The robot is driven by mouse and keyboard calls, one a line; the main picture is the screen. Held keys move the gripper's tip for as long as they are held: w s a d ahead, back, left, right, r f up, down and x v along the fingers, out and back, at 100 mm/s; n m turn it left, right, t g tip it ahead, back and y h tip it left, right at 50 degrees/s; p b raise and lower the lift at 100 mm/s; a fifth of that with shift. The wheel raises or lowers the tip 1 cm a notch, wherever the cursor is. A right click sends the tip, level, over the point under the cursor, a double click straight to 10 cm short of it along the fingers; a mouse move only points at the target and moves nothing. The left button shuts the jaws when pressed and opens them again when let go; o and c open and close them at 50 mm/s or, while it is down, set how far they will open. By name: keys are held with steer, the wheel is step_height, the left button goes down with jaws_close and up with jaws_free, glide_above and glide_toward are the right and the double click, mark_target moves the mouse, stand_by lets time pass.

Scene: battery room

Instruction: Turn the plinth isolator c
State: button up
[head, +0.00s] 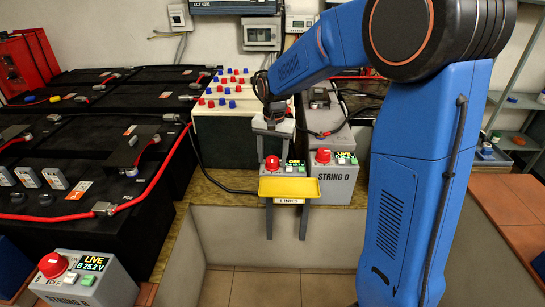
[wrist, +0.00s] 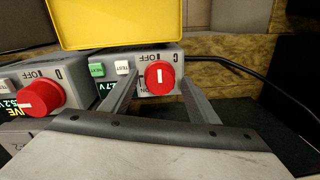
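The isolator C box (wrist: 150,55) is grey with a red knob (wrist: 160,78), and shows beyond my fingers in the wrist view. The knob has a white mark that runs upright in the picture, with OFF and ON printed beside it. My gripper (wrist: 160,88) is open, one finger on each side of the knob, with gaps visible; I cannot tell how far the tips are from the box face. In the head view my gripper (head: 275,148) points down over the same box, whose red knob (head: 272,163) shows between the fingers. Its small display is partly hidden.
A yellow LINKS tray (head: 289,188) stands in front of the box. The STRING D box (head: 335,180) with its red knob is close on the right. Another isolator box (head: 85,280) reads LIVE at the front left. Black battery blocks (head: 90,150) with red cables fill the left.

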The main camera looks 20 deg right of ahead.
mark_target(274, 159)
step_height(274, 159, up, 18)
steer(key=shift+s+d+f, duration=0.15)
steer(key=shift+d+f, duration=0.05)
steer(key=shift+f, duration=0.05)
stand_by(0.4)
steer(key=s+d+n+t, duration=0.1)
steer(key=s+d+n, duration=0.1)
steer(key=s, duration=0.7)
steer(key=s+d+n+t, duration=0.1)
steer(key=s+d, duration=0.2)
steer(key=s, duration=0.6)
steer(key=s+d+f+n+t, duration=0.1)
steer(key=s+f, duration=0.3)
steer(key=s, duration=0.3)
steer(key=s+d+f+n+t, duration=0.1)
steer(key=s+f+n, duration=0.1)
steer(key=s+f, duration=0.3)
steer(key=s, duration=0.3)
steer(key=shift+s+d+t, duration=0.15)
steer(key=shift+s+t, duration=0.05)
steer(key=shift+t, duration=0.1)
steer(key=shift+s, duration=0.15)
